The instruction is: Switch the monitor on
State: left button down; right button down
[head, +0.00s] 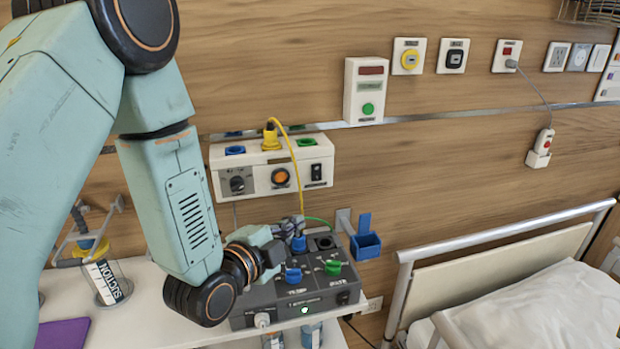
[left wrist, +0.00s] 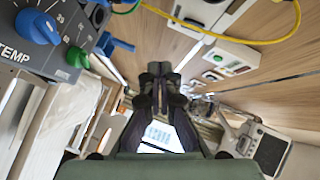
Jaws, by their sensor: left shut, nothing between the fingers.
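A grey control box (head: 268,313) stands on the shelf, with blue knobs, a green knob (head: 333,267) and a small lit light (head: 304,309) on its front. I cannot tell whether it is the monitor. Above it a white wall unit (head: 260,157) carries a dark dial, an orange button (head: 281,177) and a black rocker switch (head: 316,172). My left gripper (head: 288,228) is at the back left of the grey box, partly hidden by its own wrist. In the left wrist view its fingers (left wrist: 160,92) are together and empty. My right gripper is not in view.
A yellow cable (head: 296,165) hangs from the wall unit down behind my left gripper. A blue holder (head: 365,240) is right of the grey box. A bed (head: 548,310) stands at the right. A suction jar (head: 108,283) is at the left.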

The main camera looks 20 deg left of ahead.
pick_arm(q)
jog(key=r+m, duration=0.1)
jog(key=m+t, duration=0.1)
jog(key=m, duration=0.2)
send_near(322, 178)
jog(key=d, duration=0.3)
jog(key=shift+n, duration=0.3)
jog(key=w, duration=0.2)
jog(key=w+a+p, duration=0.1)
jog(key=w, duration=0.1)
jog(key=w+a, duration=0.1)
jog(key=w, duration=0.1)
jog(key=shift+f, duration=0.4)
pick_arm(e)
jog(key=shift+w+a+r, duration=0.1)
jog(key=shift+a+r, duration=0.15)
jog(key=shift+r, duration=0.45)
